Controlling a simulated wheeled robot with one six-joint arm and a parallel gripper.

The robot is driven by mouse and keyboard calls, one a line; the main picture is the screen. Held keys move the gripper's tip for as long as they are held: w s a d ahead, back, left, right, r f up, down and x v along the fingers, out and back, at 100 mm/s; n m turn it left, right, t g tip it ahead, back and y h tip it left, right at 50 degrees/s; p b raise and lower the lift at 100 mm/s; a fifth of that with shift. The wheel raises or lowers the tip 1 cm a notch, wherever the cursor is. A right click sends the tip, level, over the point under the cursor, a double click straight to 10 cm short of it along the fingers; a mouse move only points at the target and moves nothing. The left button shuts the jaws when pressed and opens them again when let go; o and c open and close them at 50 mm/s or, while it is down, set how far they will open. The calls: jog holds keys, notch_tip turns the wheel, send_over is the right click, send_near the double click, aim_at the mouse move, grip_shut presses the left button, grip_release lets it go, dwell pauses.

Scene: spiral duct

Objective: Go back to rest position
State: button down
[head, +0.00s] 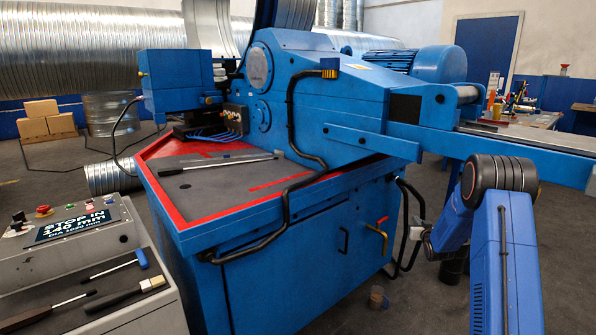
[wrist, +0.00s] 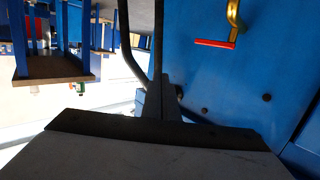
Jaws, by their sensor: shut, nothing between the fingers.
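My blue arm is folded at the right of the head view, beside the big blue duct machine (head: 285,262). My gripper (head: 418,234) points left toward the machine's side, near its yellow-and-red handle. It is small there and partly hidden by the arm. In the wrist view my gripper (wrist: 162,98) shows dark, narrow and closed, with nothing held. The machine's blue panel (wrist: 225,75) and the red-and-brass handle (wrist: 215,43) are beyond it in that view. I cannot tell the exact gap between gripper and panel.
A black cable (head: 291,125) runs down the machine's front. A control console (head: 70,240) with a screwdriver and brush stands at the lower left. A small cup (head: 377,297) sits on the floor by the machine. Floor (head: 420,300) is open between machine and arm.

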jog(key=s+a+r+g, duration=0.3)
jog(key=s+a+r, duration=0.4)
jog(key=s+r, duration=0.45)
jog(key=s+a+r+g, duration=0.3)
jog(key=s+a+r, duration=0.45)
jog(key=s, duration=0.65)
jog(key=s+a+g, duration=0.2)
jog(key=s+a, duration=0.1)
jog(key=s, duration=1.2)
jog(key=s+a+f+g+y, duration=0.1)
jog(key=s+a, duration=0.3)
jog(key=s, duration=1.1)
jog(key=s+a+n+g, duration=0.1)
jog(key=s+a+g, duration=0.1)
jog(key=s, duration=1.3)
jog(key=shift+a+f+g+y, duration=0.4)
jog(key=shift+a, duration=0.5)
jog(key=shift+w, duration=0.1)
